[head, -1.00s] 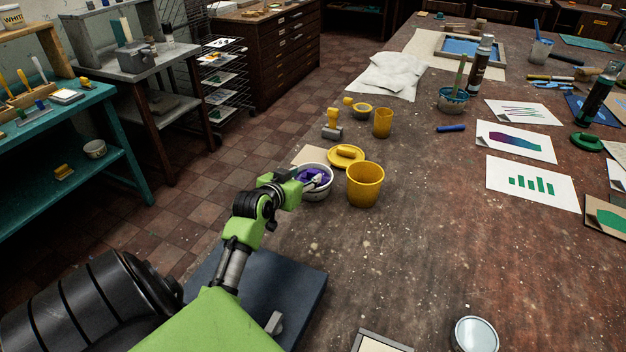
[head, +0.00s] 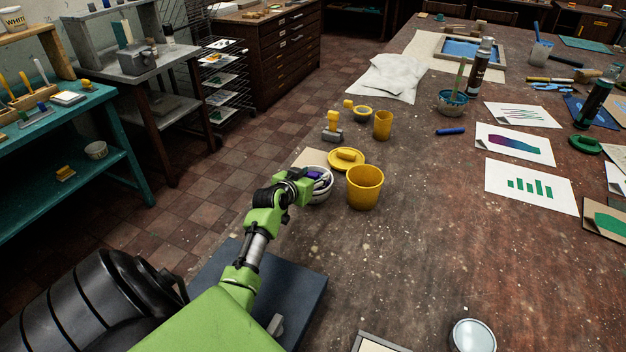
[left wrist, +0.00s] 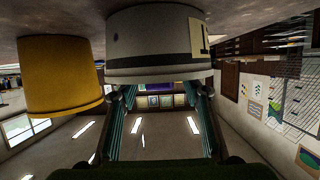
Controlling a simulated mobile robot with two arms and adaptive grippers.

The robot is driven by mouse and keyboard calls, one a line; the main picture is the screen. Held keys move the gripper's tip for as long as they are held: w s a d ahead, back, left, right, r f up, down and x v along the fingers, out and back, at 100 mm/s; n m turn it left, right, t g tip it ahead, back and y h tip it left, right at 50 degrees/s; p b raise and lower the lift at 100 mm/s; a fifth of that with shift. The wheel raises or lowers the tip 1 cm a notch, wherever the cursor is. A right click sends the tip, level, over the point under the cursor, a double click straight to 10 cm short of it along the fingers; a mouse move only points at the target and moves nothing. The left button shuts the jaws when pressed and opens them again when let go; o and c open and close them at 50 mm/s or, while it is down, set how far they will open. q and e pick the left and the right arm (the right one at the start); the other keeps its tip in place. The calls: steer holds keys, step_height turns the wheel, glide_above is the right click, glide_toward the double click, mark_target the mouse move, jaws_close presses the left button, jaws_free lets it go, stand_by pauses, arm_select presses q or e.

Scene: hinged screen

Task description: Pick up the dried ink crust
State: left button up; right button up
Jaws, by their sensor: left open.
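A small white tub (head: 322,197) with purple ink in it stands near the left edge of the table. A patch of purple (head: 316,175), perhaps the dried ink crust, shows inside its rim, mostly hidden by my gripper. In the left wrist view the tub (left wrist: 155,40) appears upside down, with a purple strip (left wrist: 158,88) at its rim between my fingers. My left gripper (head: 317,180) is open at the tub's mouth, with its fingers apart. I cannot tell whether they touch the purple piece. My right gripper is not in view.
A yellow cup (head: 365,188) stands close to the right of the tub. A yellow lid (head: 346,160) lies just behind, with a smaller yellow cup (head: 382,125) and a yellow-handled tool (head: 333,127) farther back. The table front right of the cup is mostly clear.

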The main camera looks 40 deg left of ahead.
arm_select(q)
steer(key=c, duration=1.2)
steer(key=shift+r, duration=0.1)
